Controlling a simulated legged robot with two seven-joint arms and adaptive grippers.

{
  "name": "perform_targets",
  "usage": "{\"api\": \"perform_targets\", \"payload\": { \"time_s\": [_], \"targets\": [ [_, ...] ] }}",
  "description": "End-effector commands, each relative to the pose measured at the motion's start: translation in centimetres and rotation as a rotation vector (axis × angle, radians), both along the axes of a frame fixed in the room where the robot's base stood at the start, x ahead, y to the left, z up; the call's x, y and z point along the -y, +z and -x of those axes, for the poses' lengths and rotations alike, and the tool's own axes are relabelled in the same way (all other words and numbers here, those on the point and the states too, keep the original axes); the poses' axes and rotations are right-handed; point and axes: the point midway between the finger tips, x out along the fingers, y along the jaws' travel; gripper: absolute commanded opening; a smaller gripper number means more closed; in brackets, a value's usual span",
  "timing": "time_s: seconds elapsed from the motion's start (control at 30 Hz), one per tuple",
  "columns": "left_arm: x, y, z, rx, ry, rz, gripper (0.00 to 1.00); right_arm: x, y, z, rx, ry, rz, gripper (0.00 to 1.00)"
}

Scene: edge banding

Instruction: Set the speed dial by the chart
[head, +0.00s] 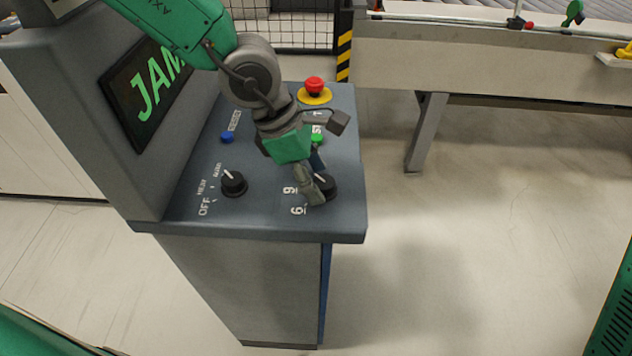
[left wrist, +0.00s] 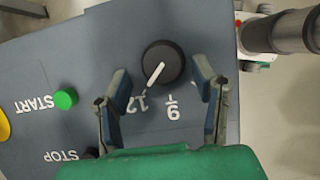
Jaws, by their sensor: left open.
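The black speed dial (head: 327,185) is on the sloped grey console panel, near its right front corner. My right gripper is not in view. No chart is visible.
A second black knob (head: 233,183) with an OFF label, a blue button (head: 227,138), a green START button (left wrist: 65,99) and a red emergency button (head: 314,86) share the panel. A screen (head: 150,85) reads JAM.

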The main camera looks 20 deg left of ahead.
Motion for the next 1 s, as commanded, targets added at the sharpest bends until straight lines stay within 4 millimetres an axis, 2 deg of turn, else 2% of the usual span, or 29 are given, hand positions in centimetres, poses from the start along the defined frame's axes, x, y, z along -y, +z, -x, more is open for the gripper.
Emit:
{"api": "perform_targets", "payload": {
  "time_s": [0.27,0.4,0.77,1.0],
  "targets": [
    [0.3,0.0,0.0,0.000,-0.001,-0.003,0.53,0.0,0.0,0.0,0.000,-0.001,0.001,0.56],
    [0.0,0.0,0.0,-0.001,0.000,0.001,0.03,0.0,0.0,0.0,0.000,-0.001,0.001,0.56],
    [-0.3,-0.2,0.1,-0.001,0.029,-0.002,0.04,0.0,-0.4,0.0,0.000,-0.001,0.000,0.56],
    [-0.4,-0.5,0.1,0.000,0.150,-0.008,0.04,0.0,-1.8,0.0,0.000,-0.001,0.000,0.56]
  ]
}}
